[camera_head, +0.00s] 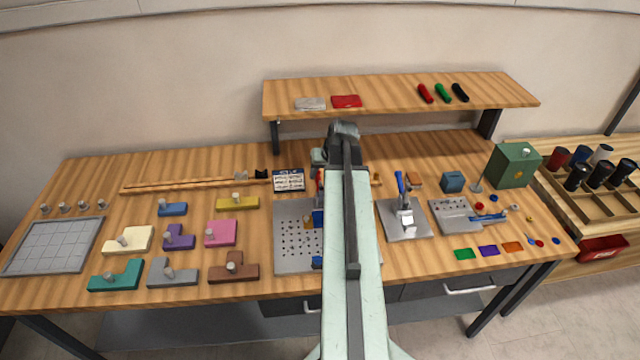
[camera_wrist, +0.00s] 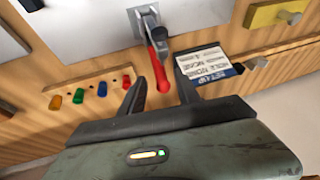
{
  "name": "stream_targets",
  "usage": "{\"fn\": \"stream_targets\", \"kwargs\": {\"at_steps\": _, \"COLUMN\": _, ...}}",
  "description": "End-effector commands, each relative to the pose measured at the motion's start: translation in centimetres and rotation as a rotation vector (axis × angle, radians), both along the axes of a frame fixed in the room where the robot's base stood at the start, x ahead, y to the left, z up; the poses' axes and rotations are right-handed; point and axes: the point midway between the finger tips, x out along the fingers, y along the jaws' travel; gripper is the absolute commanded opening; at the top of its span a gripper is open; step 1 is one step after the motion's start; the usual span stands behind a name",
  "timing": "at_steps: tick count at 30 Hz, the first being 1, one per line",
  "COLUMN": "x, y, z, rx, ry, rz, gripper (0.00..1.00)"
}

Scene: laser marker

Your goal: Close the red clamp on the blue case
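The red clamp (camera_wrist: 155,62) shows in the wrist view as a long red handle on a grey metal mount. Its rounded end reaches between the two fingers of my gripper (camera_wrist: 160,74). The fingers stand apart, with visible gaps on both sides of the handle. A bit of red (camera_head: 320,182) shows beside my arm in the head view. My arm hides the gripper and most of the clamp there. A small blue part (camera_head: 318,219) sits on the perforated metal plate (camera_head: 285,243), partly hidden by my arm; I cannot tell whether it is the blue case.
A printed card (camera_wrist: 212,62) stands close beside the right finger in the wrist view. Several coloured pegs (camera_wrist: 90,93) lie left of the fingers. A second clamp with a blue handle (camera_head: 401,184) stands right of my arm. A wooden shelf (camera_head: 400,97) spans the back.

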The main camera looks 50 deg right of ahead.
Motion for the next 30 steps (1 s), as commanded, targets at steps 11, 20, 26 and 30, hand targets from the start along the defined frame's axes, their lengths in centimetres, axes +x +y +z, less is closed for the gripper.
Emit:
{"fn": "stream_targets", "kwargs": {"at_steps": 11, "x": 1.11, "y": -0.17, "z": -2.36, "rx": 0.0, "ry": 0.0, "rz": 0.001, "gripper": 0.39}}
{"fn": "stream_targets", "kwargs": {"at_steps": 20, "x": 1.12, "y": -0.15, "z": -2.36, "rx": 0.0, "ry": 0.001, "rz": 0.001, "gripper": 0.0}}
{"fn": "stream_targets", "kwargs": {"at_steps": 26, "x": 1.12, "y": -0.15, "z": -2.36, "rx": 0.0, "ry": 0.001, "rz": 0.002, "gripper": 0.0}}
{"fn": "stream_targets", "kwargs": {"at_steps": 30, "x": 1.12, "y": -0.15, "z": -2.36, "rx": -0.001, "ry": 0.002, "rz": 0.002, "gripper": 0.0}}
